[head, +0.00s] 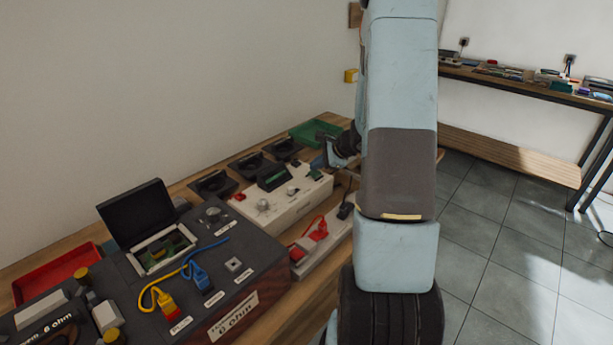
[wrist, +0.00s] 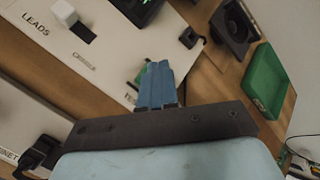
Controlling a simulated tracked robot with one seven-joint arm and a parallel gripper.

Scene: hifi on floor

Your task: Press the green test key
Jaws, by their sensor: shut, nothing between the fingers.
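The green test key (wrist: 139,77) shows in the wrist view as a small green patch beside and behind my blue fingertips, mostly hidden by them. The label by it is cut off by the gripper and reads "TES". In the head view a small green spot (head: 315,174) at the right end of the white panel (head: 290,204) seems to be the same key. My gripper (wrist: 156,66) is shut and empty, with its tips over the panel next to the key. I cannot tell whether they touch it. In the head view my arm hides much of the gripper.
A green tray (wrist: 262,84) lies right of the panel, near a black holder (wrist: 234,27). A white knob or plug (wrist: 64,13) stands by the "LEADS" label. A dark box with coloured leads (head: 196,270) stands nearer. A red tray (head: 55,275) is at left.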

